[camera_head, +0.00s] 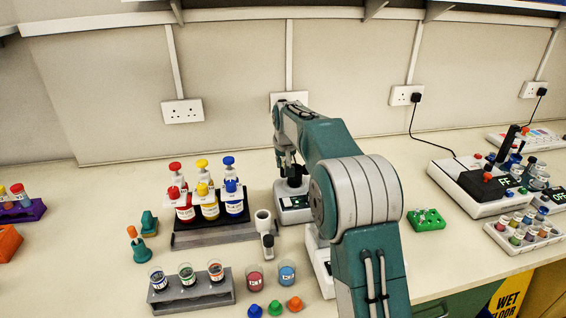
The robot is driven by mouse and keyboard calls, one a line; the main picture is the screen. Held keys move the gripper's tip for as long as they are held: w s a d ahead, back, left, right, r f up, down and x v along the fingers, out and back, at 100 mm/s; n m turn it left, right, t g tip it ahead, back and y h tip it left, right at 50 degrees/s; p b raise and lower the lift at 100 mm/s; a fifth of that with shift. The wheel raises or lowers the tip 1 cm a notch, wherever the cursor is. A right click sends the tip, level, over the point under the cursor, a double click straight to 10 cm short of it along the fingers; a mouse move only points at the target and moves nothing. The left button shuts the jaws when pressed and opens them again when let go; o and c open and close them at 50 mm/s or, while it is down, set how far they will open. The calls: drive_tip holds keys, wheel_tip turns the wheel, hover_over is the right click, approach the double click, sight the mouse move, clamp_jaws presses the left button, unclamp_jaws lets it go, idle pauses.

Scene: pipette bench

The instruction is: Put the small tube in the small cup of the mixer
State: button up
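A small white device with a dark top and a lit display (295,203), which looks like the mixer, stands on the bench left of my arm. My gripper (289,165) is directly over its top, pointing down. The gripper is small and dark here, so I cannot tell whether its fingers are open or shut, or whether they hold the small tube. The mixer's small cup is hidden by the gripper. A green rack (427,221) with small pieces in it, perhaps tubes, sits right of my arm.
A dark rack (215,234) with red, yellow and blue bottles stands left of the mixer. A grey rack of small cups (192,296) and two loose beakers (287,273) are in front. Another white device (319,262) is partly behind my arm. Machines (480,190) stand at right.

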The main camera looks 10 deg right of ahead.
drive_tip(key=shift+o, duration=0.6)
drive_tip(key=shift+f, duration=0.55)
drive_tip(key=shift+r, duration=0.1)
drive_tip(key=shift+s+r, duration=0.15)
drive_tip(key=shift+r, duration=0.4)
drive_tip(key=v, duration=1)
drive_tip(key=shift+r, duration=0.35)
drive_tip(key=shift+s, duration=0.2)
